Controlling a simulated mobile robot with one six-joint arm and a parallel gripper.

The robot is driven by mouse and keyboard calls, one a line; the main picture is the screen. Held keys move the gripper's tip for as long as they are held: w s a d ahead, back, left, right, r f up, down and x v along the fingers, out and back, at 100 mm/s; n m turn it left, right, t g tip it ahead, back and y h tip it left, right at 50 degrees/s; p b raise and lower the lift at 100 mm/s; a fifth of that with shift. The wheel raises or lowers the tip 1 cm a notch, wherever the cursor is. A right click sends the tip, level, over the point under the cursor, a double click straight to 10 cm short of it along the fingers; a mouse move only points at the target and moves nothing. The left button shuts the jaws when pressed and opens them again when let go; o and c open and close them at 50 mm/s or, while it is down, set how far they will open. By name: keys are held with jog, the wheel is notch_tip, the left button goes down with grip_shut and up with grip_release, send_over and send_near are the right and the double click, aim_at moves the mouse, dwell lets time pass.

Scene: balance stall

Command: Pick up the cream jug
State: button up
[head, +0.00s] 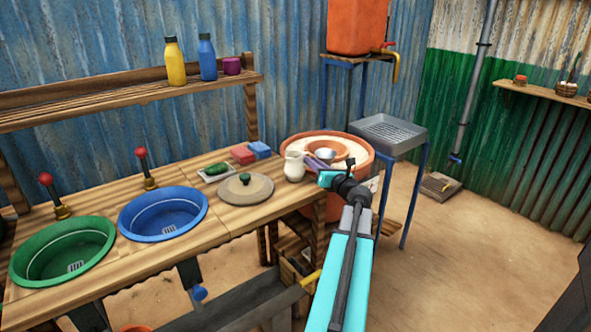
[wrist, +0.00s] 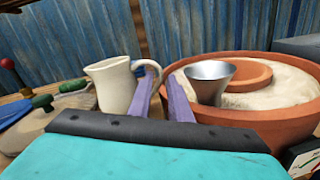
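The cream jug (head: 294,167) stands upright at the right end of the wooden counter, beside a round lid with a green knob (head: 246,189). In the wrist view the jug (wrist: 113,86) is left of centre, spout to the left, handle to the right. My gripper (head: 316,161) is just right of the jug, its purple fingers pointing towards the handle side. In the wrist view a gap shows between the fingers of my gripper (wrist: 160,80), with nothing held. The handle's outer curve shows just beyond the fingertips; I cannot tell whether they touch it.
A metal cup (wrist: 208,82) stands close right of the fingers, at a large terracotta pot (wrist: 248,122) filled with pale sand. Red and blue blocks (head: 251,152) lie behind the jug. Blue and green basins (head: 162,214) sit in the counter to the left.

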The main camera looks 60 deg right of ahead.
jog(key=shift+x, duration=1.55)
jog(key=shift+c, duration=0.3)
grip_shut()
